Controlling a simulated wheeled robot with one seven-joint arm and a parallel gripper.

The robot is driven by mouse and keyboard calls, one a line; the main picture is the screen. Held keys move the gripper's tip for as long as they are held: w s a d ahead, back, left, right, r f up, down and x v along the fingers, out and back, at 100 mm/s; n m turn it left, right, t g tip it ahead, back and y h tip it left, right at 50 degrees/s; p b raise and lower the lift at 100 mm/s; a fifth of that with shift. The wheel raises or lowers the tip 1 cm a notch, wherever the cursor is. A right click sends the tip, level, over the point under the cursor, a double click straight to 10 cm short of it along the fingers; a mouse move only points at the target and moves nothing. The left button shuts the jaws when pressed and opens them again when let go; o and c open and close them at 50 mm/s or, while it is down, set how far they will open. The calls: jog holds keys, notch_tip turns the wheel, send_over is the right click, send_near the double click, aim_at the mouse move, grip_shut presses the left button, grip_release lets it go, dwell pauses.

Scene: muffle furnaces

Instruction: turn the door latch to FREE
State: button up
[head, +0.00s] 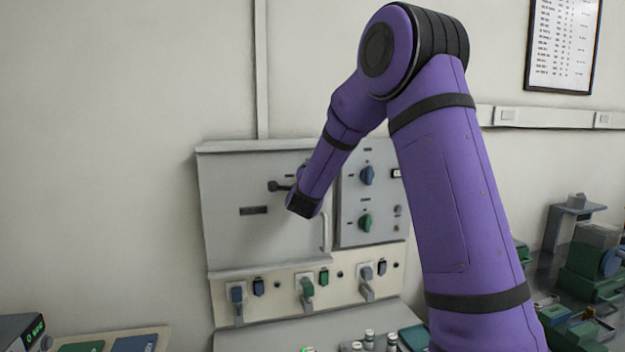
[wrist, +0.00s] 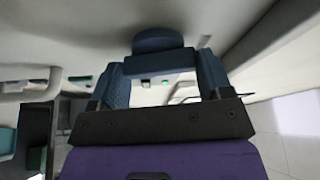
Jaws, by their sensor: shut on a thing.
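The furnace door (head: 235,225) is a flat grey panel, closed, with a pale vertical handle (head: 325,232) at its right. The door latch (head: 277,186) is a small dark lever lying roughly level, its rounded end pointing left. My wrist covers its right part and most of my gripper in the head view. In the wrist view my gripper (wrist: 161,66) is shut on the door latch, whose dark blue rounded end (wrist: 158,39) shows beyond the fingers. The labels around the latch are too small to read.
A control panel right of the door has a blue knob (head: 367,175) and a green knob (head: 365,222). Below are several switches and plugs (head: 307,291). Small bottles (head: 369,340) stand on the bench, and green equipment (head: 590,270) is at the right.

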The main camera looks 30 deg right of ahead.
jog(key=shift+m+g, duration=0.5)
jog(key=shift+m, duration=0.6)
jog(key=o, duration=0.9)
jog(key=v, duration=1)
jog(key=shift+s+a+r, duration=0.15)
jog(key=shift+s, duration=0.25)
jog(key=shift+y, duration=0.3)
